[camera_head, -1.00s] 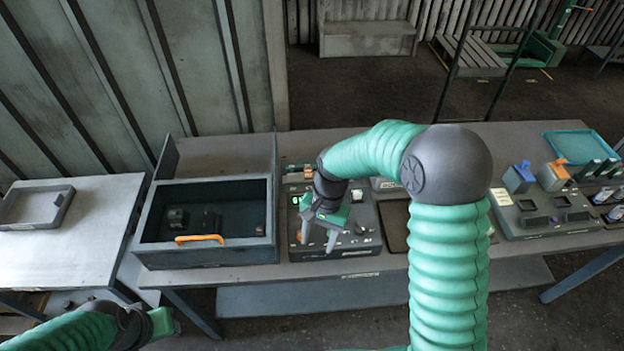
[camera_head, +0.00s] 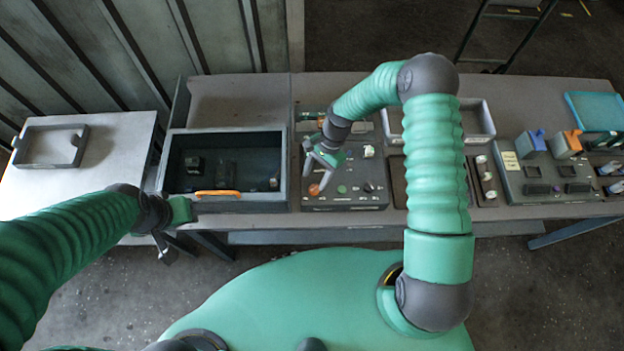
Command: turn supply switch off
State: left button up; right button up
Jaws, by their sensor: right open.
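A grey control panel (camera_head: 345,199) stands on the bench right of the dark open-topped housing. It has an orange-red knob (camera_head: 314,189), a green button (camera_head: 342,189), a dark knob (camera_head: 368,187) and a pale switch-like part (camera_head: 368,151) higher up. I cannot read which one is the supply switch. My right gripper (camera_head: 314,175) is open and empty, pointing down over the panel's left side near the orange-red knob; contact cannot be told. My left gripper (camera_head: 172,240) is in front of the bench at lower left; its jaws are unclear.
The housing (camera_head: 180,204) has an orange handle (camera_head: 217,193) on its front. A side table with a grey tray (camera_head: 50,163) is at left. A second panel (camera_head: 540,192) with blue and orange switches and a teal tray (camera_head: 595,98) are at right.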

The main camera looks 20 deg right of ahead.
aim_at(313, 187)
jog(key=f, duration=0.2)
jog(key=f+p, duration=0.1)
jog(key=shift+s+d+f, duration=0.1)
jog(key=shift+s+f, duration=0.25)
jog(key=shift+s+d, duration=0.1)
jog(key=shift+s, duration=0.2)
jog(key=shift+a, duration=0.35)
jog(key=shift+c, duration=0.8)
jog(key=shift+w+a+f, duration=0.1)
jog(key=shift+w+a, duration=0.1)
jog(key=shift+a, duration=0.1)
jog(key=c, duration=0.5)
jog(key=shift+c, duration=1)
grip_shut()
jog(key=shift+d, duration=0.3)
pick_arm(q)
jog(key=shift+s+d+r, duration=0.15)
jog(key=shift+d+r, duration=0.5)
jog(key=shift+r, duration=0.25)
